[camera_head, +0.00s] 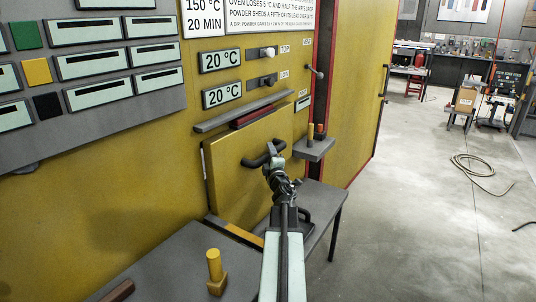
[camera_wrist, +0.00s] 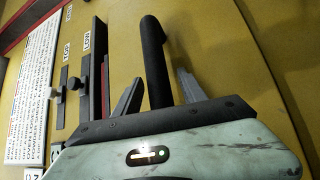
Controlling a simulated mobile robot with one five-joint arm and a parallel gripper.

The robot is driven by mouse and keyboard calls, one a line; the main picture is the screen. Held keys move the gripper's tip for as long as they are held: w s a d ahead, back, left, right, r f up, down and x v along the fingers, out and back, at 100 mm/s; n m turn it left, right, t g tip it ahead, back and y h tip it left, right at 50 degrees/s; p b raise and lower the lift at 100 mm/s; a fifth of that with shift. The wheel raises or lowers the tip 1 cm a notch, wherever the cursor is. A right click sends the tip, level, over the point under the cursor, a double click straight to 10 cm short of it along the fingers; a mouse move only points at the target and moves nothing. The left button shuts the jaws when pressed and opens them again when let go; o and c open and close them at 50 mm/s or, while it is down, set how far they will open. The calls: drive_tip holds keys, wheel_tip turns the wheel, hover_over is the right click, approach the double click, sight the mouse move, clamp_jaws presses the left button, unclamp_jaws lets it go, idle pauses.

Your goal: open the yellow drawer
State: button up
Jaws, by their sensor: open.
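The yellow drawer has a broad flat front (camera_head: 228,175) on the yellow oven wall, with a black bar handle (camera_head: 250,162) near its upper right. The front looks closed or nearly closed; I cannot tell exactly. My gripper (camera_head: 273,158) is at the right part of the handle and hides some of it. In the wrist view, my gripper (camera_wrist: 160,78) is open, with one finger on each side of the black handle (camera_wrist: 154,48). I cannot tell whether either finger touches the bar. The drawer front (camera_wrist: 230,50) fills the background there.
Two "20 °C" displays (camera_head: 221,61) and slider knobs (camera_head: 268,53) are above the drawer. A small grey shelf (camera_head: 315,149) with pegs juts out to its right. A grey table (camera_head: 170,268) with a yellow block (camera_head: 215,280) is at lower left. Open floor (camera_head: 420,220) lies right.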

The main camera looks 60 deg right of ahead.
drive_tip(key=shift+s, duration=0.15)
clamp_jaws()
drive_tip(key=shift+s+d, duration=0.1)
drive_tip(key=shift+s, duration=0.05)
idle(1.0)
drive_tip(key=shift+a, duration=0.2)
drive_tip(key=shift+d, duration=0.15)
